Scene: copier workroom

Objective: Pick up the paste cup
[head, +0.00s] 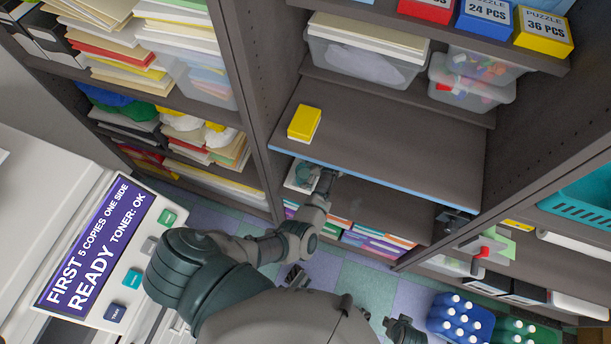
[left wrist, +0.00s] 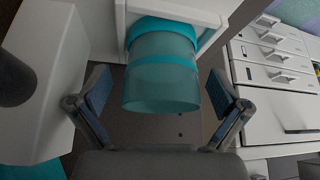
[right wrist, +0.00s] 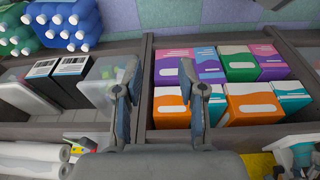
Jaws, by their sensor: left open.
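The paste cup (left wrist: 160,80) looks teal and see-through, with a brighter teal band, in the left wrist view. It sits in a white holder (left wrist: 205,22) at the top of that view. My left gripper (left wrist: 160,95) is open, one finger on either side of the cup, with gaps showing between fingers and cup. In the head view my left gripper (head: 324,180) reaches into a shelf bay beside a white holder (head: 299,176); the cup is hard to make out there. My right gripper (right wrist: 160,82) is open and empty in the right wrist view.
A yellow box (head: 304,123) lies on the shelf board (head: 400,150) above my left gripper. Coloured boxes (right wrist: 240,80) fill a low shelf under my right gripper. Blue bottles (head: 455,318) stand on the floor. A copier panel (head: 95,245) is at the left.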

